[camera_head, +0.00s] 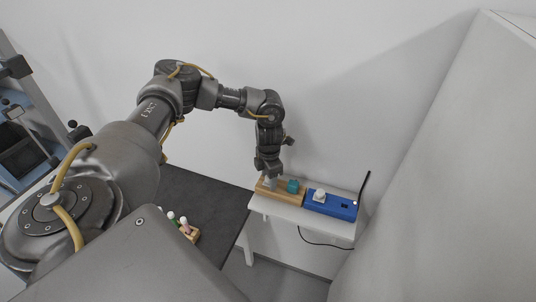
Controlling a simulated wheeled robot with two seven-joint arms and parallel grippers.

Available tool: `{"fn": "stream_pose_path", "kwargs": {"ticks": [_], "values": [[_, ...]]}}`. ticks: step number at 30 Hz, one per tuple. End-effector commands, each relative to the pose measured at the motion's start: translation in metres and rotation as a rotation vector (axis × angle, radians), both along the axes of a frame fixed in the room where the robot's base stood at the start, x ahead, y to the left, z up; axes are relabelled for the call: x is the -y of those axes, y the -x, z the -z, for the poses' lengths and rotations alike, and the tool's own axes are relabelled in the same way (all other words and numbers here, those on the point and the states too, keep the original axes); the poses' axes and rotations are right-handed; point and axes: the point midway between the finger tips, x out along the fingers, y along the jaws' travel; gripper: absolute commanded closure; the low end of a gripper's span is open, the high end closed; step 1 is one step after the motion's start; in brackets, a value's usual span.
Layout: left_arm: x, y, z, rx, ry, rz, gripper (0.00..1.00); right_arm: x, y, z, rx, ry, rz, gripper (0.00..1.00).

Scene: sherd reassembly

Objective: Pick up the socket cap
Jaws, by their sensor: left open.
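My left gripper (270,176) points down over the left part of a wooden tray (292,201) on a small white table. It is open. A small grey piece (271,184) shows right below its fingertips; I cannot tell whether they touch. A teal block (293,186) sits on the tray just right of the gripper. A white cap-like piece (319,195) sits on a blue socket strip (330,205) right of the tray. I cannot tell for sure which small piece is the socket cap. My right gripper is out of view.
The white table (286,214) is narrow, with a wall behind it. A black cable (364,188) stands up at the strip's right end. A dark table (205,188) at left holds a small holder with several pegs (184,228). A large pale panel rises at right.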

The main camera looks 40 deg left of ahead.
Motion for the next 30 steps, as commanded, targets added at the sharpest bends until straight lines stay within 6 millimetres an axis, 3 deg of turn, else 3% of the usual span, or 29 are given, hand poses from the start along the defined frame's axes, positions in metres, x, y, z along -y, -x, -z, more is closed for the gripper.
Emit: {"fn": "stream_pose_path", "kwargs": {"ticks": [1,11,23,30], "values": [[0.0,0.0,0.0,0.0,0.0,0.0,0.52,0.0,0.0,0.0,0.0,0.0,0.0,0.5],[0.0,0.0,0.0,0.0,0.0,0.001,0.95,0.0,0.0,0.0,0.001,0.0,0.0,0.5],[0.001,-0.001,-0.007,0.002,0.002,0.002,0.96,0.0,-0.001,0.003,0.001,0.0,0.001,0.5],[0.006,0.004,-0.037,0.004,0.004,0.006,0.96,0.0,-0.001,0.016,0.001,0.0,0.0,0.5]]}}
